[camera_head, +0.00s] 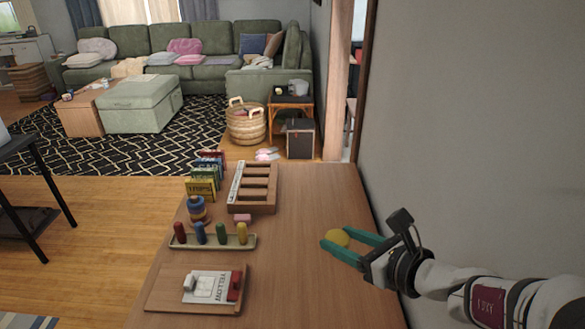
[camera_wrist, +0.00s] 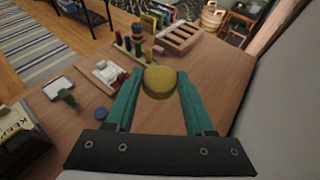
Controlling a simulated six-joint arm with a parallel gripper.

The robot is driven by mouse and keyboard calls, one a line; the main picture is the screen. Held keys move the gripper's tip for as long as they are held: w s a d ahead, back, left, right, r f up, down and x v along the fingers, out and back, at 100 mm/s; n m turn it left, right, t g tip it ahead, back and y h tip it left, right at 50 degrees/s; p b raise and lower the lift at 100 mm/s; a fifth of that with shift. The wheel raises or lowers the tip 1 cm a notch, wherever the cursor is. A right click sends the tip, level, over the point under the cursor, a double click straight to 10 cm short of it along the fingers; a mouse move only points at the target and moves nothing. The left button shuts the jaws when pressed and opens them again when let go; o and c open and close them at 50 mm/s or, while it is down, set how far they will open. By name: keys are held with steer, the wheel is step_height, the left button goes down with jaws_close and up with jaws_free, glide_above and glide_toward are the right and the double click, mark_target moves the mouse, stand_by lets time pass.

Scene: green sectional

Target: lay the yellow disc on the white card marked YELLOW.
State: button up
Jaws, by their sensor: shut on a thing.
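The yellow disc (camera_head: 338,236) is held between the green fingers of my gripper (camera_head: 342,243), over the right part of the wooden table. In the wrist view the yellow disc (camera_wrist: 160,82) sits between the two fingertips. A white card (camera_head: 209,287) with dark print, too small to read surely, lies on a wooden board (camera_head: 165,290) at the front left of the table, left of and nearer than my gripper. It also shows in the wrist view (camera_wrist: 108,73), left of the fingers. The disc is apart from the card.
A tray of coloured pegs (camera_head: 213,241), a blue stacked piece (camera_head: 197,208) and a slotted wooden rack (camera_head: 255,188) stand behind the board. A red block (camera_head: 235,286) is by the card. The right wall is close.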

mark_target(349, 241)
step_height(349, 241, up, 13)
steer(key=d+m+t+h, duration=0.1)
steer(key=m+t+h, duration=0.1)
steer(key=m+h, duration=0.2)
steer(key=a+f+n+g+y, duration=0.1)
steer(key=f, duration=0.4)
steer(key=a+f+n+g+y, duration=0.1)
steer(key=f+n+y, duration=0.1)
steer(key=f, duration=0.3)
steer(key=a+f+n+y, duration=0.1)
steer(key=a+f, duration=0.1)
steer(key=f, duration=0.3)
steer(key=shift+w+n+g+y, duration=0.3)
steer(key=shift+w+g+y, duration=0.05)
steer(key=shift+g+y, duration=0.05)
steer(key=s+a+f+n+g+y, duration=0.1)
steer(key=s+a+f+n+g, duration=0.1)
steer(key=f, duration=0.6)
steer(key=s+a+f+n+g+y, duration=0.2)
steer(key=s+a+f, duration=0.1)
steer(key=f, duration=0.6)
steer(key=s+a+f+n+g+y, duration=0.1)
steer(key=s+a+f+n+g, duration=0.1)
steer(key=f, duration=0.7)
steer(key=shift+s+a+f+n+g, duration=0.2)
steer(key=shift+s+a+n+g, duration=0.1)
steer(key=shift+s+a+n, duration=0.5)
steer(key=o, duration=1.3)
steer(key=shift+d, duration=0.1)
